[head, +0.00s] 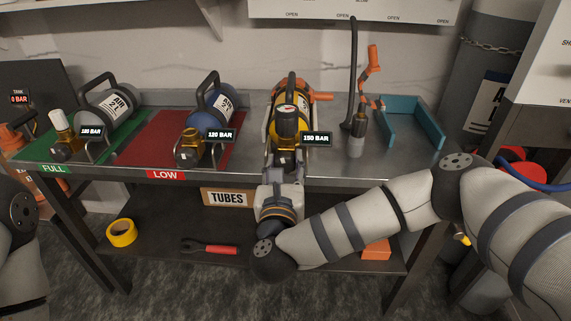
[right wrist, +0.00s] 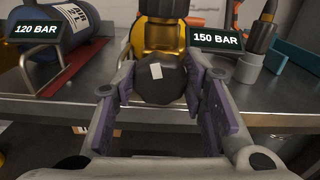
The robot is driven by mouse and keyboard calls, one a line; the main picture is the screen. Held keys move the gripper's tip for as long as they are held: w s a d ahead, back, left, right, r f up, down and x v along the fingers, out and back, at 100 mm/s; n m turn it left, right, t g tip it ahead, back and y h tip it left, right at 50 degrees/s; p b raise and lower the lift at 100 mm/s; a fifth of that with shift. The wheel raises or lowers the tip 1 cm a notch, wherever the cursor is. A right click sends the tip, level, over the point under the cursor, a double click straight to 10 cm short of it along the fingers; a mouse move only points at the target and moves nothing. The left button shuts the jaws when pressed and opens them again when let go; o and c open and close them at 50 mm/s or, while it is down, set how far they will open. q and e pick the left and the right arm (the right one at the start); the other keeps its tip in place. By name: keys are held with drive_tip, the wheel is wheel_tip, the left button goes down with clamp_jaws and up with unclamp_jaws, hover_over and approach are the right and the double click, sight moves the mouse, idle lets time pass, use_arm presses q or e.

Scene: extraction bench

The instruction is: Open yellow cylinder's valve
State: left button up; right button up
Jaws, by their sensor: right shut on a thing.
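The yellow cylinder (head: 277,101) lies at the back middle of the bench, with a 150 BAR tag (head: 316,139) beside it. Its brass valve fitting shows in the right wrist view (right wrist: 158,36). A black valve knob with a small pale mark (right wrist: 160,82) faces my right wrist. My right gripper (right wrist: 163,92) has its purple-padded fingers on either side of the knob and is shut on it. In the head view my right gripper (head: 284,167) hides part of the knob. My left gripper is out of view; only part of the left arm shows at the left edge.
A blue cylinder (head: 213,108) lies on the red LOW mat (head: 150,134). A grey cylinder (head: 105,104) lies on the green FULL mat (head: 36,150). A hose tool (head: 356,140) and teal holder (head: 412,122) stand right. Below are a TUBES box (head: 228,197) and yellow tape (head: 121,232).

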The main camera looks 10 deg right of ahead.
drive_tip(key=n+p, duration=0.1)
drive_tip(key=n, duration=0.4)
drive_tip(key=shift+a+n, duration=0.15)
drive_tip(key=shift+n, duration=0.15)
drive_tip(key=n, duration=0.5)
drive_tip(key=shift+f, duration=0.15)
drive_tip(key=n, duration=0.7)
drive_tip(key=shift+a+f+n, duration=0.1)
drive_tip(key=shift+n, duration=0.2)
drive_tip(key=n, duration=2.7)
drive_tip(key=shift+d+f, duration=0.15)
drive_tip(key=shift+d, duration=0.25)
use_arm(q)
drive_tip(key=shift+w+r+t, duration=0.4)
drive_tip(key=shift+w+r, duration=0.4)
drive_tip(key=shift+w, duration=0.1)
use_arm(e)
drive_tip(key=n, duration=0.5)
drive_tip(key=shift+n, duration=0.3)
